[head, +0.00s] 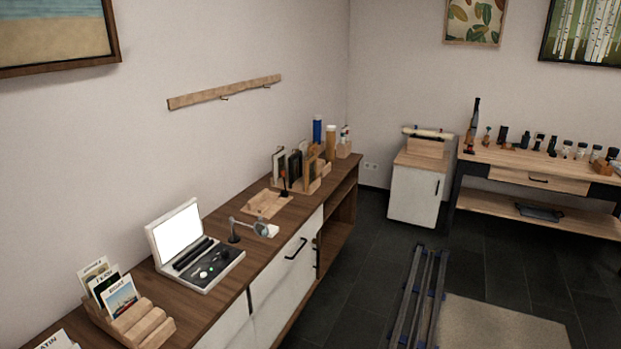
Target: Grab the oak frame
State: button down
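Several thin upright frames stand in a wooden rack on the sideboard's far half, against the wall. One with a light wooden edge (313,165) stands at the right end of the group. Darker frames (294,167) stand to its left, partly overlapping. These are small in the picture, and I cannot tell for sure which is the oak frame. A picture in a light wood frame (474,22) also hangs on the back wall. My gripper is not in view.
The brown sideboard (222,215) runs along the left wall. On it are an open white case (187,245), a small lamp (250,228), a wooden tray (267,203) and a card holder (130,320). Tall cylinders (331,143) stand behind the rack. A workbench (535,173) stands at right.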

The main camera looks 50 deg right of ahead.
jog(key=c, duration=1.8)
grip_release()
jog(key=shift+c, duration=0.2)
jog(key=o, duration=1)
